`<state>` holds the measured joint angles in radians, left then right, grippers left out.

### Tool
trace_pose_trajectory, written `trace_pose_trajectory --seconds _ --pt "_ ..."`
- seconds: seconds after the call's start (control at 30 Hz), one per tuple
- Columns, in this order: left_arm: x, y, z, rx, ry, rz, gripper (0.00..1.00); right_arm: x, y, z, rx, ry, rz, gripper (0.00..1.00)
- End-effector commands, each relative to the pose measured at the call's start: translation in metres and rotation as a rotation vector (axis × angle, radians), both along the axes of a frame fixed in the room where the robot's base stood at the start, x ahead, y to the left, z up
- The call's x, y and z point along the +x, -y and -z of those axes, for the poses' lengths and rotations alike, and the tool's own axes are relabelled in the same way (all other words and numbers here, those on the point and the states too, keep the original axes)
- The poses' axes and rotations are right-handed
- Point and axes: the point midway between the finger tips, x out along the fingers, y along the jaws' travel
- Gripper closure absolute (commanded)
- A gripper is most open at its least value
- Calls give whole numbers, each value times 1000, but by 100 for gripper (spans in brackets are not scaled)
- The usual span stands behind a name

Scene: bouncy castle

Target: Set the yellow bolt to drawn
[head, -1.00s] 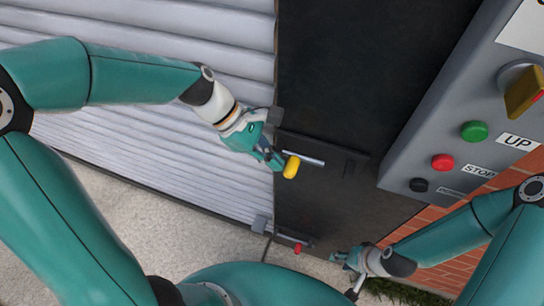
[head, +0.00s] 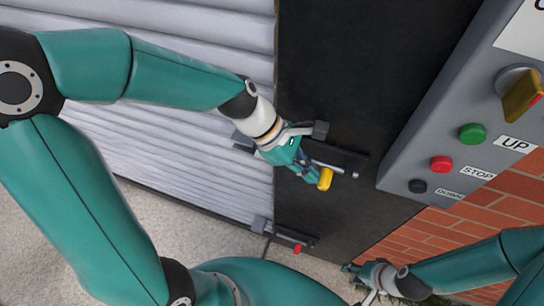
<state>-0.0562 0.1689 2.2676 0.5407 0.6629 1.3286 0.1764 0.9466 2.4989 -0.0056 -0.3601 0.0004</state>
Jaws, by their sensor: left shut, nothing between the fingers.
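The yellow bolt's knob (head: 325,179) stands on a metal rod on the dark door panel, right of the shutter's edge. The gripper hides part of the rod and the keeper. My right gripper (head: 353,272) is low at the right, small in view; its jaw state is unclear.
A second bolt with a red knob (head: 297,249) sits lower on the panel. A grey control box (head: 440,150) with green, red and black buttons and a yellow switch is at right. Brick wall (head: 440,225) lies below it. The grey shutter (head: 180,150) fills the left.

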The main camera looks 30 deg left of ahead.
Motion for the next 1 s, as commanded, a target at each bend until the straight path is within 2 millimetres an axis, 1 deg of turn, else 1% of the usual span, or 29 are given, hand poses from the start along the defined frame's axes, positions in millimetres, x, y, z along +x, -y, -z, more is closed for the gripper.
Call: trace_pose_trajectory --seconds 0.13,0.27,0.37,0.57,0.6,0.8,1.0 --pt "0 2 -1 -5 -1 1 100 0 0 0 0 0 0 60" --pt "0 -1 -2 -6 -2 1 100 0 0 -1 0 0 0 60" --pt "0 -9 -4 -5 -1 1 100 0 0 -5 0 0 0 60" --pt "-2 -41 -11 -4 -1 5 100 0 0 -15 0 0 0 60" --pt "-2 -46 -18 -4 7 6 100 0 0 -12 0 0 0 60" --pt "-6 -74 -51 -2 7 9 100 0 0 -10 0 0 0 60" --pt "-9 -92 -75 -3 3 13 100 0 0 -8 0 0 0 60"
